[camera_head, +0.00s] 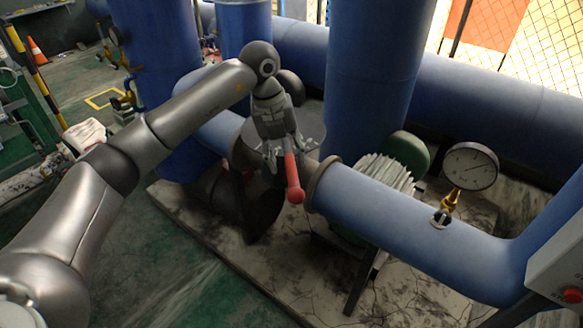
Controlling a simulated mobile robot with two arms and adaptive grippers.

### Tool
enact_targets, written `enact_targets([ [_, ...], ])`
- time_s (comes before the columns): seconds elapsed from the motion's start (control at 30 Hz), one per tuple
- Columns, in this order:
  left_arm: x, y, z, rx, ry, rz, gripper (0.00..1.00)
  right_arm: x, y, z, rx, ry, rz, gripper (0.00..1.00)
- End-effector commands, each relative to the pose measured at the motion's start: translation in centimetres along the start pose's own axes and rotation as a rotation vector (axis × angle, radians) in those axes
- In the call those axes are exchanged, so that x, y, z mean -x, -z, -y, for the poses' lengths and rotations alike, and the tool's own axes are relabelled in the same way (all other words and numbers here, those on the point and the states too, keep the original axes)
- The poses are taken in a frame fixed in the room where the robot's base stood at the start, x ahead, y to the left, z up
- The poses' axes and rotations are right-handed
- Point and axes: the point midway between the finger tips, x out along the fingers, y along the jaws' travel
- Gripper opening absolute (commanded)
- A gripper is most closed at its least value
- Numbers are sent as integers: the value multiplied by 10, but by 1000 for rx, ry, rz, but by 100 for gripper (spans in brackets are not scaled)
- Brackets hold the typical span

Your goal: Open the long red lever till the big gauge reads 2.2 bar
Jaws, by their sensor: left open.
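The long red lever (294,181) is at the middle of the view, on the blue pipe between two flanges. It points down toward the front and ends in a round red knob. My left gripper (284,150) is open above it, its fingers spread around the lever's upper part; contact cannot be told. The lever's pivot is hidden behind the gripper. The big gauge (470,167) stands on a brass stem on the blue pipe at the right. It has a pale round dial; its reading is too small to tell. My right gripper is not in view.
The blue pipe (400,222) runs to the right, past a thick vertical pipe (371,80). A green motor (376,182) with pale ribs sits behind it. A grey box (560,262) with a red button stands at the right edge. Green floor lies open at the lower left.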

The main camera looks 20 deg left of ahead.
Motion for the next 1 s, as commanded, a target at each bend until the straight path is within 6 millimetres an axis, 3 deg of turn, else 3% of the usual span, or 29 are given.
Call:
enact_targets([
  [0.17, -32, 1, 0, 0, -2, -5, 46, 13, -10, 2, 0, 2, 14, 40],
  [0.3, -49, 1, 1, 0, 0, -3, 46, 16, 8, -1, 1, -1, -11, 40],
  [0.47, -59, 0, 0, 0, 0, -2, 46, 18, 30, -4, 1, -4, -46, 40],
  [0.7, -60, 0, 0, 0, 0, -1, 46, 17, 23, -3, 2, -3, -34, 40],
  [1.0, -60, 0, 0, -1, 1, -1, 10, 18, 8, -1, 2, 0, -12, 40],
])
